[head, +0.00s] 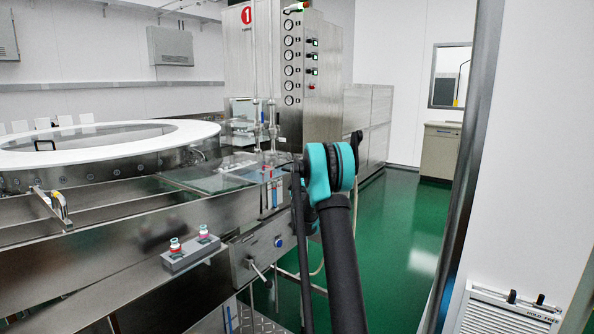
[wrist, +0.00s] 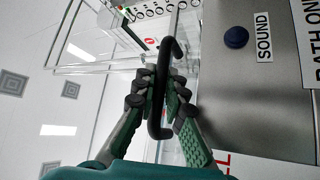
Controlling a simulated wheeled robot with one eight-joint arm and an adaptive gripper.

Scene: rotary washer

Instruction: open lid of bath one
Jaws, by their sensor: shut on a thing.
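My gripper (wrist: 158,92) is shut on a black bar handle (wrist: 164,62) in the wrist view, with fingers on both sides of it. The handle's ends stick out above and below the fingers. Clear panels with bright edges, seemingly the lid (wrist: 95,68), lie behind the handle at upper left. A metal front with a "BATH ONE" label (wrist: 309,48) is at right. In the head view the fingers are hidden behind my arm, and clear panels (head: 215,177) lie on the steel bench left of it. I cannot tell how far the lid is raised.
A "SOUND" label (wrist: 264,38) and a dark blue button (wrist: 235,37) are on the metal front. A white ring table (head: 60,158) is at left. A control column (head: 300,75) with gauges stands behind. Green floor (head: 405,235) is open at right.

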